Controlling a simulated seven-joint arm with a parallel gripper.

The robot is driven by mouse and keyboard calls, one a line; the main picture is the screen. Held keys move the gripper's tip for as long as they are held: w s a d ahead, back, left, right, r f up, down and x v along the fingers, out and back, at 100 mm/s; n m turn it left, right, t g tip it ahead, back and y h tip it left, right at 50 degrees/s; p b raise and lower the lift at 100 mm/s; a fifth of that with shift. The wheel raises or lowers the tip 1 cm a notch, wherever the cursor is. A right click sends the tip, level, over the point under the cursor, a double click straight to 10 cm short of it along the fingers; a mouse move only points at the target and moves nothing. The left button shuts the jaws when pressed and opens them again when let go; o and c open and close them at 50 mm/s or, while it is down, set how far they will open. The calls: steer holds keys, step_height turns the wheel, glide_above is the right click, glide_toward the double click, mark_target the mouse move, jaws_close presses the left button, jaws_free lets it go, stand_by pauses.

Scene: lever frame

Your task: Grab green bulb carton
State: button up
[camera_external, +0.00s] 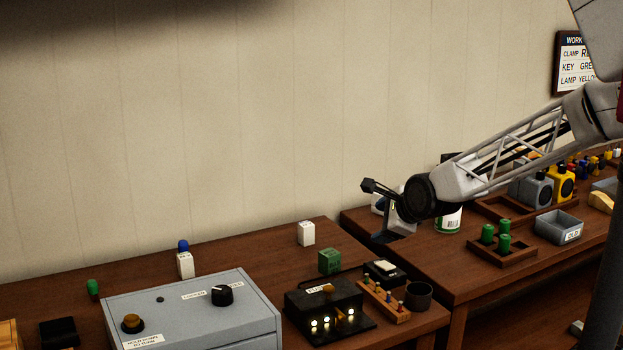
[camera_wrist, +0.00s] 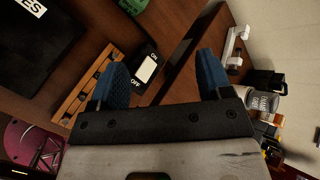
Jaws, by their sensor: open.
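The green carton (camera_external: 330,261) is a small green box on the left table, behind the black fuse box. In the wrist view a green piece at the top edge, likely the same carton (camera_wrist: 133,5), is mostly cut off. My gripper (camera_external: 376,212) hangs above the gap between the tables, to the right of the carton and apart from it. In the wrist view my gripper (camera_wrist: 163,76) shows two blue fingers spread wide with nothing held between them.
The fuse box (camera_external: 325,308), a switch box (camera_external: 384,271), a peg rack (camera_external: 384,302) and a dark cup (camera_external: 418,295) stand near the carton. A white carton (camera_external: 306,233) stands behind it. The grey control box (camera_external: 195,315) is to the left. Green cylinders (camera_external: 487,232) stand on the right table.

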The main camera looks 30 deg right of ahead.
mark_target(330, 253)
steer(key=w+a+f+m+t, duration=0.1)
steer(key=w+f+m, duration=0.1)
steer(key=m, duration=0.1)
steer(key=w+a+f+m+t, duration=0.1)
steer(key=w+f+m, duration=0.1)
steer(key=f+m, duration=0.1)
steer(key=w+a+f+m, duration=0.2)
steer(key=f+m, duration=0.1)
steer(key=shift+w+f+t, duration=0.1)
steer(key=shift+f+t, duration=0.05)
steer(key=shift+t, duration=0.25)
steer(key=shift+w+a+f+m+t+y, duration=0.15)
steer(key=shift+f+m, duration=0.15)
steer(key=shift+m, duration=0.15)
steer(key=shift+w+a+f+m+t+y, duration=0.15)
steer(key=shift+f+m, duration=0.15)
steer(key=shift+m, duration=0.15)
steer(key=shift+x, duration=1.25)
steer(key=shift+f, duration=0.15)
steer(key=shift+x, duration=2.6)
steer(key=shift+f, duration=0.1)
